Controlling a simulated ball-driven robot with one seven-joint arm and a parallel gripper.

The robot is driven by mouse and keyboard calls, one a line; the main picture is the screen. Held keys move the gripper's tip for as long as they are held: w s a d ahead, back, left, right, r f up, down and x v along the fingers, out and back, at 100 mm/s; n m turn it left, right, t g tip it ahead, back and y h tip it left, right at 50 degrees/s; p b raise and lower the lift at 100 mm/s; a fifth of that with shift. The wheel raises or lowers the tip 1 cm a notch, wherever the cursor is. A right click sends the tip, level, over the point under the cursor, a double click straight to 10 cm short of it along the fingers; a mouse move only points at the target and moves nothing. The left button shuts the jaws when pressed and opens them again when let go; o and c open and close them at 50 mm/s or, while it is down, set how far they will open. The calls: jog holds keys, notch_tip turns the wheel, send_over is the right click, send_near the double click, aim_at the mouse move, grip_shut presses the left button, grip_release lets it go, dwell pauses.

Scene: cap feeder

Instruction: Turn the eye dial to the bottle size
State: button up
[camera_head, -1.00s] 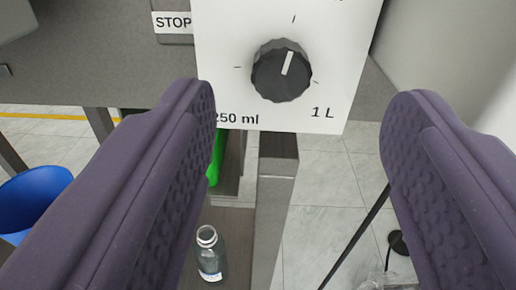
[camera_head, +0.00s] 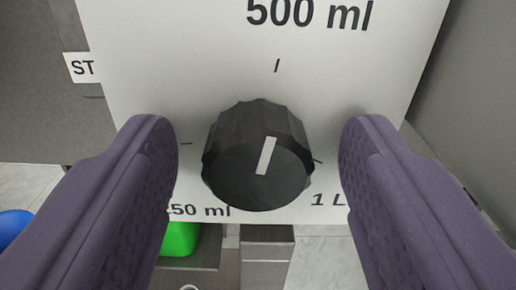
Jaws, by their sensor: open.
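The black eye dial (camera_head: 238,160) sits on a white panel (camera_head: 170,45) in the middle of the view. Its white pointer line (camera_head: 266,155) points up, tilted slightly right, close to the tick under the 500 ml label (camera_head: 309,14). The 250 ml label (camera_head: 199,211) is at lower left, partly hidden by a finger. The 1 L label (camera_head: 328,200) is at lower right, also partly covered. My gripper (camera_head: 259,150) is open, with one purple finger on each side of the dial and a gap between each finger and the dial.
A partly hidden STOP label (camera_head: 82,68) is at the panel's left. Below are a green object (camera_head: 177,240), a grey post (camera_head: 266,256) and a bottle's top rim (camera_head: 189,288). A blue bowl-like object (camera_head: 14,228) is at far left.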

jog(key=c, duration=1)
jog(key=shift+c, duration=0.2)
jog(key=shift+n, duration=0.4)
jog(key=n+b, duration=0.1)
jog(key=n, duration=0.1)
jog(key=n+b, duration=0.1)
jog(key=n, duration=0.1)
jog(key=shift+f+n, duration=0.2)
jog(key=shift+n, duration=0.2)
jog(key=n+b, duration=0.2)
jog(key=n, duration=0.3)
jog(key=shift+a+n+b, duration=0.15)
jog(key=shift+n+b, duration=0.15)
jog(key=shift+b, duration=0.05)
jog(key=n+b, duration=0.2)
jog(key=n, duration=0.3)
jog(key=shift+f, duration=0.1)
jog(key=shift+n, duration=2.8)
